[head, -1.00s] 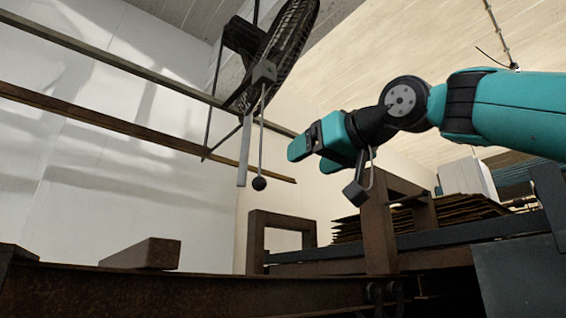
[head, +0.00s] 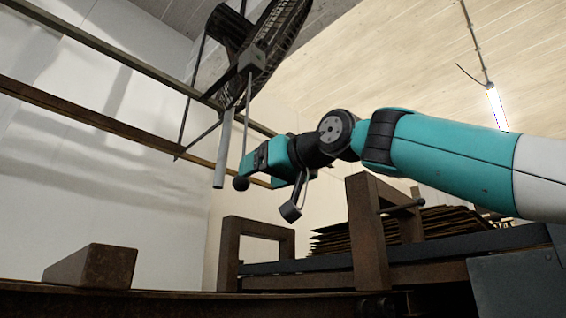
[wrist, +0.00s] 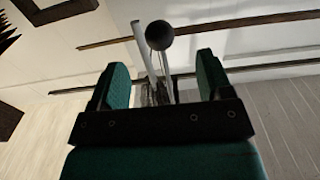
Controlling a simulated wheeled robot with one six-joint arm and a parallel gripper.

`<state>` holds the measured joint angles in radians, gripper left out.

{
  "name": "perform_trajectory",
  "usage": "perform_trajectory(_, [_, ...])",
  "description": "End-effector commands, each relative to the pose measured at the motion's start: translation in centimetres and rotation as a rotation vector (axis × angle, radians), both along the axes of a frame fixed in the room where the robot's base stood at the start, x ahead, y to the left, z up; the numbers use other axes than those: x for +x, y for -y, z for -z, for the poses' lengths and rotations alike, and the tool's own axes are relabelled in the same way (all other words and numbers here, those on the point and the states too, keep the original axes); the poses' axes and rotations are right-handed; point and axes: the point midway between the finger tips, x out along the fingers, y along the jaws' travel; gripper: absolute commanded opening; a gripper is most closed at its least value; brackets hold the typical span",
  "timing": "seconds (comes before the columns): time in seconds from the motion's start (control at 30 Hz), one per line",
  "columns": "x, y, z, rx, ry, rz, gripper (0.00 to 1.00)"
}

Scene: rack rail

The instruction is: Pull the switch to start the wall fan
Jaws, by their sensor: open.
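The wall fan (head: 272,42) is a dark caged fan at the top, on a bracket fixed to the rails. A thin pull rod hangs from its grey box (head: 251,59) and ends in a dark ball (head: 241,183). My gripper (head: 254,162) points left, with its fingertips close to the rod just above the ball. In the wrist view the ball (wrist: 159,35) and rod show between the two open green fingers (wrist: 162,75), towards their tips. I see no finger touching the rod. A flat light bar (head: 223,150) hangs left of the rod.
Two long rails (head: 95,110) run along the white wall behind the rod. Below are a brown block (head: 92,266), a rusty frame (head: 229,245) and a stack of dark sheets (head: 400,228). Air around the gripper's lower side looks free.

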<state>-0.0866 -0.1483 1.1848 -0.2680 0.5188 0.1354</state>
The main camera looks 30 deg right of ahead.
Motion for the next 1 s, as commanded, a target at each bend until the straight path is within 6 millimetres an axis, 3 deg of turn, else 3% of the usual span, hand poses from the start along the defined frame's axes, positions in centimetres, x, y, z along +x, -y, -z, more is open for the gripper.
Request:
perform_trajectory(0.2, [3.6, -1.1, 0.1, -0.001, -0.002, 0.0, 0.72])
perform_trajectory(0.4, [5.9, -1.7, 0.0, 0.0, 0.0, 0.004, 0.72])
perform_trajectory(0.9, [7.1, -2.1, 0.0, 0.0, 0.0, 0.005, 0.72])
perform_trajectory(1.0, [7.0, -2.1, 0.0, 0.0, 0.0, 0.005, 0.49])
